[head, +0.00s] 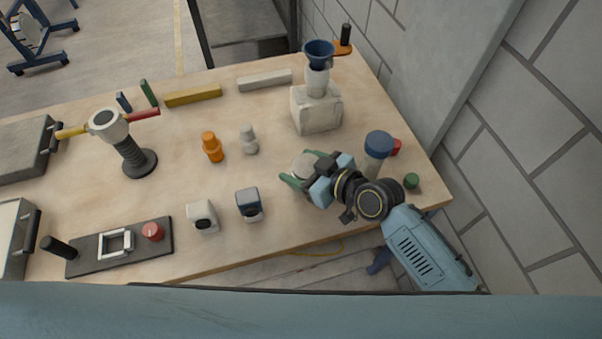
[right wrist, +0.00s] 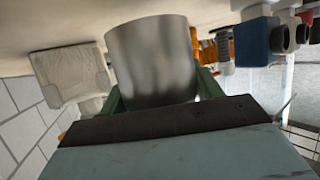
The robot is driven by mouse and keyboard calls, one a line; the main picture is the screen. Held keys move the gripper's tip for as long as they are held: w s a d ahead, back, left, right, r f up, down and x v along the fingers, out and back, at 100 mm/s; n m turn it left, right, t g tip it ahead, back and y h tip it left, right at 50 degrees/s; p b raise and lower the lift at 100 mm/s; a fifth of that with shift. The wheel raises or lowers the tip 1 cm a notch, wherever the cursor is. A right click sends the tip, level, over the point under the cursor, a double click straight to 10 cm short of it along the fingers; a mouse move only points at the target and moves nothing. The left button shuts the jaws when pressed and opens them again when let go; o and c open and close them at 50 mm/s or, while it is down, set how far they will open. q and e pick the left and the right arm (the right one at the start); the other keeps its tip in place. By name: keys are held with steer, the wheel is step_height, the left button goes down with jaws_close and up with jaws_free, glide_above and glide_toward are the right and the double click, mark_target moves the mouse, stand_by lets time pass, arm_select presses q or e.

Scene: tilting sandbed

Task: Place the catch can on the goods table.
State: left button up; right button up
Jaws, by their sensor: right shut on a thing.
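The catch can (right wrist: 150,60) is a plain grey metal cylinder. In the head view its pale round top (head: 305,163) shows between the green fingers, over the right part of the wooden table (head: 270,185). My right gripper (head: 299,170) is shut on the can, one finger on each side. In the right wrist view the can stands between the fingers, its far end close to the table surface; I cannot tell whether it touches. The gripper and wrist hide part of the can in the head view. My left gripper is out of view.
A pale block with a blue funnel (head: 318,115) stands behind the can. A blue-capped jar (head: 377,148) and green knob (head: 411,181) are close to my right wrist. Orange (head: 212,147) and grey (head: 249,140) bottle-like pieces stand left. A grey wall borders the right.

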steer(key=shift+f+b, duration=0.35)
steer(key=shift+f, duration=1.05)
steer(key=shift+f, duration=0.2)
steer(key=o, duration=1.2)
steer(key=shift+r, duration=0.25)
steer(key=p+v, duration=0.1)
steer(key=v, duration=1.1)
